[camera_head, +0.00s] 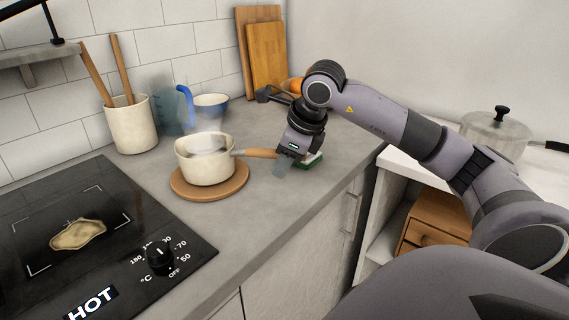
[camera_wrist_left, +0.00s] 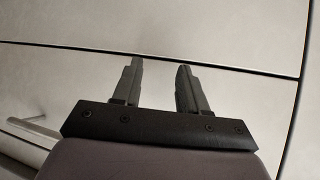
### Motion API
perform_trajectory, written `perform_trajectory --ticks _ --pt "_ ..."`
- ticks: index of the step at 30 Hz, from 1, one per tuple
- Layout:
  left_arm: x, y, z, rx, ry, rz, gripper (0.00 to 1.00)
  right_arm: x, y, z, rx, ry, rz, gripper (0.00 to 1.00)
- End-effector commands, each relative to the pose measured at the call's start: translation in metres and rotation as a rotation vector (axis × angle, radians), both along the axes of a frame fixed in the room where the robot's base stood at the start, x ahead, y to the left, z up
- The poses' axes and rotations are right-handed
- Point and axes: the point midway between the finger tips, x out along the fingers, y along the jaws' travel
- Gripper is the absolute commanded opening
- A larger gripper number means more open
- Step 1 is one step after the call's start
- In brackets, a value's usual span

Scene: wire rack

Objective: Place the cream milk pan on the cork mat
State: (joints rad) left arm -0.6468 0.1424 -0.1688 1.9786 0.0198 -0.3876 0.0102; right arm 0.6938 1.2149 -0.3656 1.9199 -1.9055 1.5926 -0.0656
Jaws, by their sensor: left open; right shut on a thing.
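The cream milk pan (camera_head: 206,167) stands upright on the round cork mat (camera_head: 210,192) on the grey counter, with its base on the mat. Its wooden handle (camera_head: 260,153) points right. My right gripper (camera_head: 284,163) is shut on the handle near its end. The fingertips partly hide the handle's end. My left gripper (camera_wrist_left: 160,85) shows only in the left wrist view. It is open and empty in front of pale cabinet fronts, away from the pan and mat.
A black hob (camera_head: 100,240) marked HOT, with a dark knob (camera_head: 160,255), lies left of the mat.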

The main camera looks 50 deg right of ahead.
Motion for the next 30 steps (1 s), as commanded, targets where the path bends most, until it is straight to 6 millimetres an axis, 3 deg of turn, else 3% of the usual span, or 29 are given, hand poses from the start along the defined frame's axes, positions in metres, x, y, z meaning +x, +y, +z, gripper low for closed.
perform_trajectory --ticks 8,9,11,22,30 --pt "0.001 0.000 0.000 -0.001 -0.001 -0.001 0.43 0.001 0.000 -0.001 0.000 -0.012 -0.001 0.00" --pt "0.001 0.000 0.000 0.000 -0.001 -0.001 0.43 0.000 0.000 -0.003 -0.001 -0.002 -0.001 0.39" --pt "0.001 0.000 0.000 0.001 -0.001 -0.001 0.43 0.000 0.000 -0.003 -0.001 -0.002 -0.001 0.55" --pt "0.001 0.000 0.001 0.001 -0.002 0.000 0.43 -0.002 0.000 0.002 0.000 -0.004 0.000 0.55" --pt "0.002 0.001 0.005 0.003 -0.005 0.000 0.43 -0.022 -0.002 0.048 -0.002 -0.008 0.000 0.55"
